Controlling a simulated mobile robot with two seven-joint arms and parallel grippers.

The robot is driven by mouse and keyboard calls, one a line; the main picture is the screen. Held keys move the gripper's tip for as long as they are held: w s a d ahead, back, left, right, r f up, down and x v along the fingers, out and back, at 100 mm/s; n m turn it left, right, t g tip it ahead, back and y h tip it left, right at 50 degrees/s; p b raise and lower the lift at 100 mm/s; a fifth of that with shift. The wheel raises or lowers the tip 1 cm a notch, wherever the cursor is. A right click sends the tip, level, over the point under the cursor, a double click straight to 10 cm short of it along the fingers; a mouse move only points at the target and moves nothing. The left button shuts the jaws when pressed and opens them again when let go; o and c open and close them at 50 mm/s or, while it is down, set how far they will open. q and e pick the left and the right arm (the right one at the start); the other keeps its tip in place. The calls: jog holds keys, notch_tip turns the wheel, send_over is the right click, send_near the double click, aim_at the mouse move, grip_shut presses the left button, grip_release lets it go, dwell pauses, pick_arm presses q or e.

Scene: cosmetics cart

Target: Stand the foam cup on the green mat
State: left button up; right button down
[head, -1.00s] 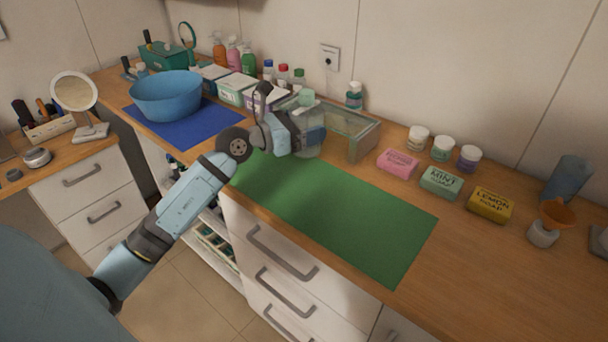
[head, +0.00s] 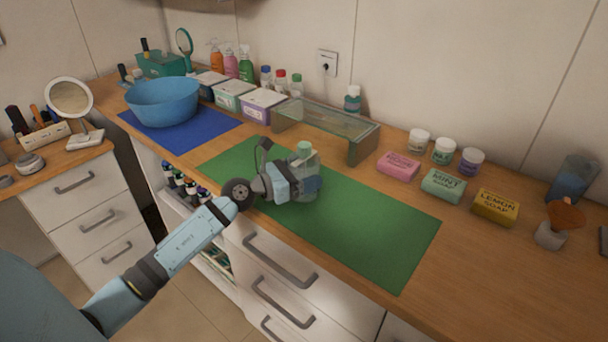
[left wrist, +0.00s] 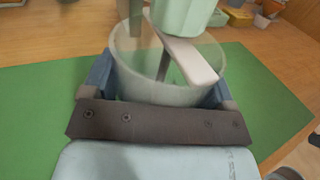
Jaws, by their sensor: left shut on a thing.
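The foam cup (head: 311,162) is a clear, pale container with mint-green and white parts showing at its top. My left gripper (head: 305,186) is shut on it and holds it roughly upright over the middle-left of the green mat (head: 370,232). In the left wrist view the cup (left wrist: 150,88) sits between the two blue fingers, with a mint-green piece and a white bar above its rim. I cannot tell whether its base touches the mat. My right gripper is not in view.
A glass stand (head: 360,150) is behind the mat. Pink (head: 398,166), mint (head: 442,186) and yellow soaps (head: 495,207) lie right of it. A blue bowl (head: 163,101) stands on a blue mat (head: 215,130) at left. The green mat's right part is clear.

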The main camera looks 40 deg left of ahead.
pick_arm(q)
jog(key=o, duration=1)
jog(key=shift+f, duration=0.1)
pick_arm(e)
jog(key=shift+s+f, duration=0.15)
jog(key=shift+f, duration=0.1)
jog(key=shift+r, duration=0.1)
pick_arm(q)
jog(key=shift+s, duration=0.15)
jog(key=b+v, duration=0.2)
jog(key=v, duration=0.8)
jog(key=shift+s+a, duration=0.15)
jog(key=shift+s, duration=0.1)
jog(key=shift+s+a, duration=0.25)
jog(key=shift+s, duration=0.2)
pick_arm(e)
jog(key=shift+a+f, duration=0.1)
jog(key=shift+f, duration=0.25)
